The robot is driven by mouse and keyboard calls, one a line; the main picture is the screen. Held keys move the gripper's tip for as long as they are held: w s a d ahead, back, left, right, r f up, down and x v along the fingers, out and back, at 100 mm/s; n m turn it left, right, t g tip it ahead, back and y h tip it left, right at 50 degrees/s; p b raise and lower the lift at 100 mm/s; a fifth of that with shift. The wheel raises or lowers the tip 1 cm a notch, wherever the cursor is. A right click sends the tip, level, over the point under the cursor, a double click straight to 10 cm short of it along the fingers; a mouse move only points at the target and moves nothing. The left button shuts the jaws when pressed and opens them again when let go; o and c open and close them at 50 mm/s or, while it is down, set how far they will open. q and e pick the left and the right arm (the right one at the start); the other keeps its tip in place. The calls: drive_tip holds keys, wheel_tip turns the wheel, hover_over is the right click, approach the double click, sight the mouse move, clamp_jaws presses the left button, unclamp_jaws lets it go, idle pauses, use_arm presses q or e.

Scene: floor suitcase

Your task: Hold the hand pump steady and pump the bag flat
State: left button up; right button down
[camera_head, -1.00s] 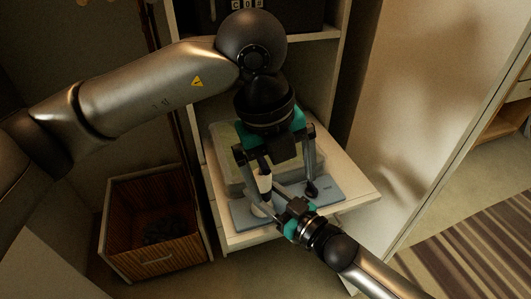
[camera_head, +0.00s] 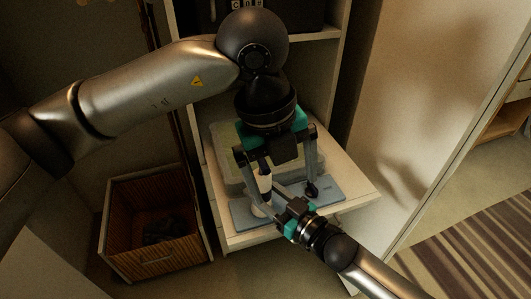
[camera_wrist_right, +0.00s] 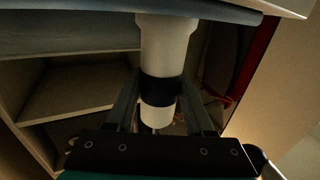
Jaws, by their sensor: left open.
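The hand pump (camera_head: 264,183), a pale cylinder with a dark band, stands on a blue board (camera_head: 330,189) on the shelf. It also shows in the right wrist view (camera_wrist_right: 165,50), between the fingers. My right gripper (camera_head: 272,197) comes in from the lower right and is closed around the pump's body. My left gripper (camera_head: 284,188) points down from above, fingers spread, one finger beside the pump and the other over the board. A pale, greenish translucent bag (camera_head: 222,142) lies behind it on the shelf, partly hidden by the gripper. How flat it is cannot be told.
The pale shelf (camera_head: 358,192) juts out from an open cabinet. A wooden box (camera_head: 118,232) with dark contents stands on the floor at left. A light panel (camera_head: 420,95) rises close on the right. A striped rug (camera_head: 475,250) lies beyond it.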

drive_tip(key=shift+c, duration=1)
unclamp_jaws()
drive_tip(key=v, duration=1.2)
